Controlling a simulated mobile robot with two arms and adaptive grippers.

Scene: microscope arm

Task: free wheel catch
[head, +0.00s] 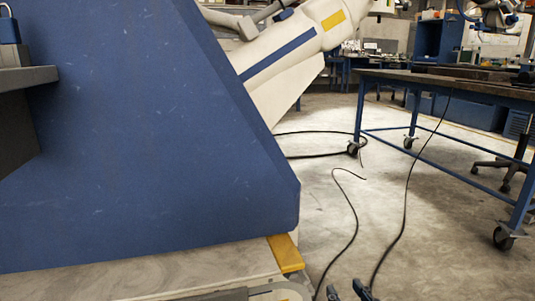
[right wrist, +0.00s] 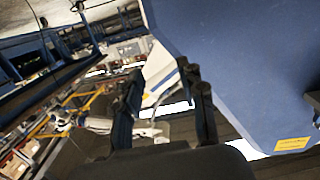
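Caster wheels show under the blue-legged table in the head view: a front one (head: 503,238) at the right edge, and two farther back, left (head: 353,148) and right (head: 409,142). Any catch on them is too small to make out. My right gripper (head: 348,292) just shows at the bottom edge of the head view, left of and apart from the front wheel. In the right wrist view its two dark fingers (right wrist: 162,85) stand apart with nothing held between them. My left gripper is not in view.
A large blue machine body (head: 150,140) fills the left, with a white arm (head: 285,60) leaning up and right. A yellow piece (head: 285,252) sits at its lower corner. Black cables (head: 405,200) lie on and hang to the floor. Concrete floor between body and table (head: 450,90) is otherwise clear.

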